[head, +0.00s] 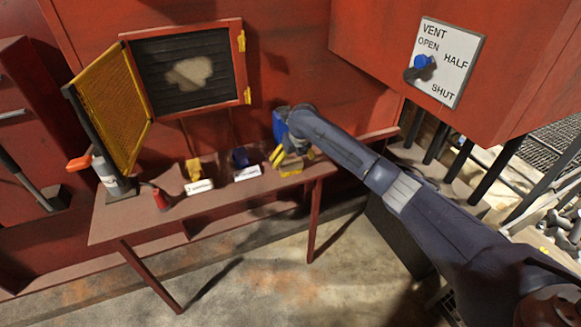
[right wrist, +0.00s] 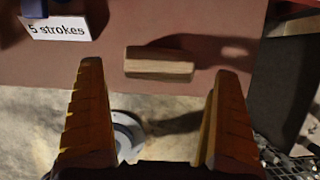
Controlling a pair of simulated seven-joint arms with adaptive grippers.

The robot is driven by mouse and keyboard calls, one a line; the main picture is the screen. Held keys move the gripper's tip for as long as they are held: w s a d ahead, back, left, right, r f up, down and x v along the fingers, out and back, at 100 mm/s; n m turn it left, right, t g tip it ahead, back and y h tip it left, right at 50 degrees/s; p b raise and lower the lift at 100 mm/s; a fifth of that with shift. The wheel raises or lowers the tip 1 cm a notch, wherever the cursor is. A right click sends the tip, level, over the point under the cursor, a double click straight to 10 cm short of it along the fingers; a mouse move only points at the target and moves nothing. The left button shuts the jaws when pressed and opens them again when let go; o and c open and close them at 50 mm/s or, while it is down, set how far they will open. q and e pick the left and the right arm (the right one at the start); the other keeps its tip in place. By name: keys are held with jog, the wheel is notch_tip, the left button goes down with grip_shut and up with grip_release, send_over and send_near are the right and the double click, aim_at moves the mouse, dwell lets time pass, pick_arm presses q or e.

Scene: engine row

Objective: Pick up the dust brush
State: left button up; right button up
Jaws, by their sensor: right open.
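The dust brush appears as a short wooden block (right wrist: 160,65) lying on the bench near its front edge, in the right wrist view. No bristles can be made out. In the head view it is a small tan shape (head: 291,170) at the bench's right end, partly hidden by my gripper. My right gripper (head: 279,157) is over that end of the bench. In the right wrist view its yellow fingers (right wrist: 160,72) are wide apart and empty, with the block between and just beyond the tips. My left gripper is not in view.
The red-brown bench (head: 135,217) also holds a red can (head: 161,200), a yellow item (head: 194,169), a blue item (head: 240,157) and white cards (head: 199,187). A "5 strokes" card (right wrist: 58,28) stands left of the block. A yellow mesh door (head: 112,90) hangs open above the bench's left.

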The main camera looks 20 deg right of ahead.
aim_at(291, 162)
jog(key=shift+x, duration=2.35)
jog(key=shift+c, duration=0.6)
jog(key=c, duration=1)
